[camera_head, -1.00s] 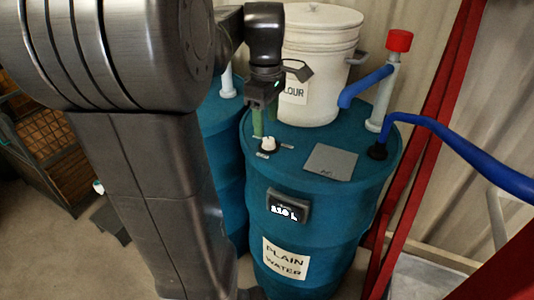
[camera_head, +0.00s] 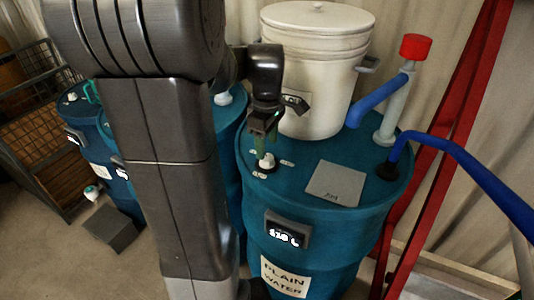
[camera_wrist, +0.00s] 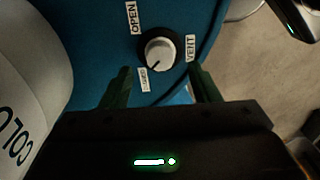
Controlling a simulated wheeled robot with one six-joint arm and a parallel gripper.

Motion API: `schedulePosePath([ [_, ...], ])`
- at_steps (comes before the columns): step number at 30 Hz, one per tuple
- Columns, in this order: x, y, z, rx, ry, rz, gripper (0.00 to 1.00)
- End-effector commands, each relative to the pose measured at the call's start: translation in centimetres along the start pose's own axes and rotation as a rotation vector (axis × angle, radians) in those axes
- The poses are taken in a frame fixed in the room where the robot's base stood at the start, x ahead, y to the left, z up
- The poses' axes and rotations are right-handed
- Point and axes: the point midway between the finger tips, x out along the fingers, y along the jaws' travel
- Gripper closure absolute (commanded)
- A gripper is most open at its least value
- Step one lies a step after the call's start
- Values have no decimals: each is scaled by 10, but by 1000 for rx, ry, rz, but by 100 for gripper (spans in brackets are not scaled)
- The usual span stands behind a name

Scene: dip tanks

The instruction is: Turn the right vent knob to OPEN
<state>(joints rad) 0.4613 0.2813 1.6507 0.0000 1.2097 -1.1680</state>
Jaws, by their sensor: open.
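The vent knob (camera_head: 267,162) is a white knob on a dark base, on top of the blue drum (camera_head: 300,225) labelled PLAIN WATER. In the wrist view the knob (camera_wrist: 160,52) has OPEN, CLOSED and VENT labels around it. Its dark pointer mark appears to point toward the CLOSED label (camera_wrist: 144,80). My gripper (camera_head: 264,142) is just above the knob with its green fingers pointing down. In the wrist view my gripper (camera_wrist: 162,75) is open, its fingertips apart on either side below the knob in the picture, with nothing between them.
A white lidded bucket (camera_head: 312,60) stands on the drum behind my gripper. A grey plate (camera_head: 336,184) lies on the drum top. A blue hose (camera_head: 450,150) and a red-capped pipe (camera_head: 390,115) rise at right. More blue drums stand at left, beside a crate rack (camera_head: 40,140).

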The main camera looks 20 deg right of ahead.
Motion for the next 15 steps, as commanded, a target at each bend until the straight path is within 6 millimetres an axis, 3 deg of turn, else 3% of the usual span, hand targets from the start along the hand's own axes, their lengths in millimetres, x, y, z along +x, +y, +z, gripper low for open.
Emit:
schedulePosePath([
  [6, 33, 0, 0, 0, -1, -2, 44],
  [15, 45, 0, 0, 0, 0, 0, 44],
])
